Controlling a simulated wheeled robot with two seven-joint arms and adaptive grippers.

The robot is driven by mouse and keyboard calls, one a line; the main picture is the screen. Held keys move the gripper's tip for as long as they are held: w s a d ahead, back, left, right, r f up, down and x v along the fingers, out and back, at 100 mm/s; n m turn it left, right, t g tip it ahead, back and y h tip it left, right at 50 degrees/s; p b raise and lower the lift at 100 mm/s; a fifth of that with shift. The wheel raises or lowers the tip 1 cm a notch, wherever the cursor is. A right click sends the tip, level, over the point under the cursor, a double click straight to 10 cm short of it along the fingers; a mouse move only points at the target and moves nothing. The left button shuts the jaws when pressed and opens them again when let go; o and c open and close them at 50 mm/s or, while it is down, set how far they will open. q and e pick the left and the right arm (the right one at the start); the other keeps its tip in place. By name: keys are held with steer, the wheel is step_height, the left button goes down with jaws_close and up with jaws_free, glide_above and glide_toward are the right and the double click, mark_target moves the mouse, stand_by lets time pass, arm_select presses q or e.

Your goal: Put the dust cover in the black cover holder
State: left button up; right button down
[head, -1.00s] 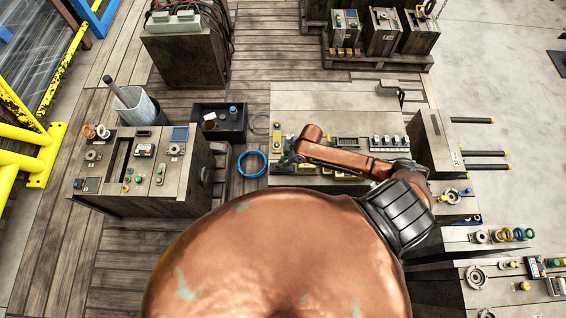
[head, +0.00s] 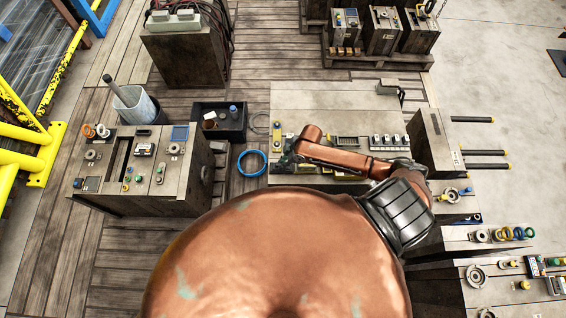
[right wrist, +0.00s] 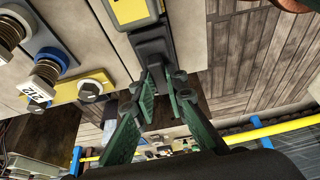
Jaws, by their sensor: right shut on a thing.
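In the right wrist view, my right gripper (right wrist: 161,84) has its green fingers closed around the lower end of a dark grey piece (right wrist: 151,50), which looks like the dust cover. This piece meets a black part with a yellow label (right wrist: 132,10), perhaps the black cover holder; I cannot tell whether they are joined or only touching. In the head view, my right gripper (head: 287,158) is at the left edge of the middle bench (head: 315,100), and my copper-coloured arm hides much of the spot. My left gripper is not in view.
Beside the held piece are a threaded post with a blue ring (right wrist: 52,62) and a yellow plate with a bolt (right wrist: 82,88). Left of the bench are a black bin (head: 232,133) and a blue ring (head: 251,164) on the plank floor. A control cabinet (head: 100,165) stands further left.

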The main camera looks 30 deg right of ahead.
steer(key=shift+f, duration=0.3)
stand_by(0.5)
steer(key=c, duration=1.8)
jaws_free()
steer(key=shift+c, duration=0.2)
steer(key=shift+o, duration=0.4)
steer(key=o, duration=0.3)
steer(key=shift+r, duration=0.1)
step_height(320, 180, up, 7)
steer(key=p, duration=0.7)
steer(key=shift+r+p, duration=0.2)
steer(key=shift+p, duration=0.15)
